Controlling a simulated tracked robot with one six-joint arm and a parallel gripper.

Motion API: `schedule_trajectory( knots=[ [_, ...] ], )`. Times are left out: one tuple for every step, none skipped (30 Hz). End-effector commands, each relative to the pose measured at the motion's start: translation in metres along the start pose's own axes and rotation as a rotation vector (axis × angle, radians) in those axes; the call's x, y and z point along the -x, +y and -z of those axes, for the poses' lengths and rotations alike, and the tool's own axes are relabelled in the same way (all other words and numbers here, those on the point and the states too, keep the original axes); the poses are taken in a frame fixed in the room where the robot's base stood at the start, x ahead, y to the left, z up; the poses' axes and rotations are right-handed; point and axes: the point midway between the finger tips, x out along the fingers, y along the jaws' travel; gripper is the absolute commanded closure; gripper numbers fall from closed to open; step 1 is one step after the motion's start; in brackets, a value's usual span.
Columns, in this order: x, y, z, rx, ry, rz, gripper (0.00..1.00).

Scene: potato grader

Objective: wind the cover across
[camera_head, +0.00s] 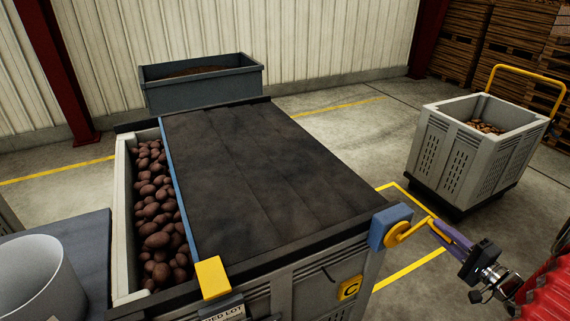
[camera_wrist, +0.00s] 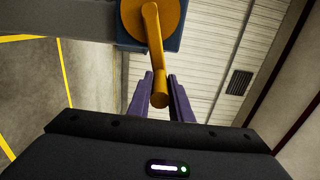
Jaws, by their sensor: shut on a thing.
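A dark cover (camera_head: 255,180) lies over most of a large potato box (camera_head: 120,225). Its blue leading edge (camera_head: 181,190) runs along the left, and a strip of potatoes (camera_head: 157,215) shows uncovered between that edge and the box's left wall. A yellow crank (camera_head: 399,233) sits on a blue housing (camera_head: 388,224) at the box's front right corner. My gripper (camera_head: 436,226) reaches it from the right, its purple fingers shut on the crank handle. In the wrist view the fingers (camera_wrist: 160,95) stand either side of the yellow handle (camera_wrist: 159,99).
A yellow block (camera_head: 212,278) sits on the front rail near the blue edge. A yellow tag marked C (camera_head: 349,288) is on the box front. A grey wheeled bin (camera_head: 470,150) stands at right, a blue-grey trough (camera_head: 200,88) behind. A white bucket (camera_head: 40,280) is at left.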

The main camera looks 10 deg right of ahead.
Motion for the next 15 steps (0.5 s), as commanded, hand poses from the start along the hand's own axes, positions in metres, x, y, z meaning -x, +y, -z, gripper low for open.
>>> schedule_trajectory(
  knots=[
    [0.0, -0.001, 0.0, 0.001, 0.001, 0.001, 1.0],
    [0.0, -0.001, 0.001, 0.001, 0.001, 0.001, 1.0],
    [0.0, -0.001, 0.001, 0.001, 0.001, 0.001, 1.0],
    [0.0, -0.001, 0.001, 0.001, 0.001, 0.001, 1.0],
    [0.0, -0.001, 0.0, 0.001, 0.001, 0.001, 1.0],
    [0.0, -0.002, 0.0, 0.001, 0.001, 0.001, 1.0],
    [0.0, -0.003, -0.001, 0.002, 0.001, 0.001, 1.0],
    [0.0, -0.005, -0.001, 0.002, 0.001, 0.001, 1.0],
    [0.0, -0.008, -0.003, 0.002, 0.001, 0.001, 1.0],
    [0.0, -0.01, -0.004, 0.001, 0.001, 0.001, 1.0],
    [0.0, -0.012, -0.006, 0.001, 0.001, 0.001, 1.0],
    [0.0, -0.016, -0.008, 0.002, 0.001, 0.001, 1.0],
    [0.0, -0.019, -0.009, 0.002, 0.001, 0.001, 1.0],
    [0.0, -0.021, -0.011, 0.002, 0.001, 0.001, 1.0],
    [0.0, -0.024, -0.013, 0.002, 0.0, 0.001, 1.0]
  ],
)
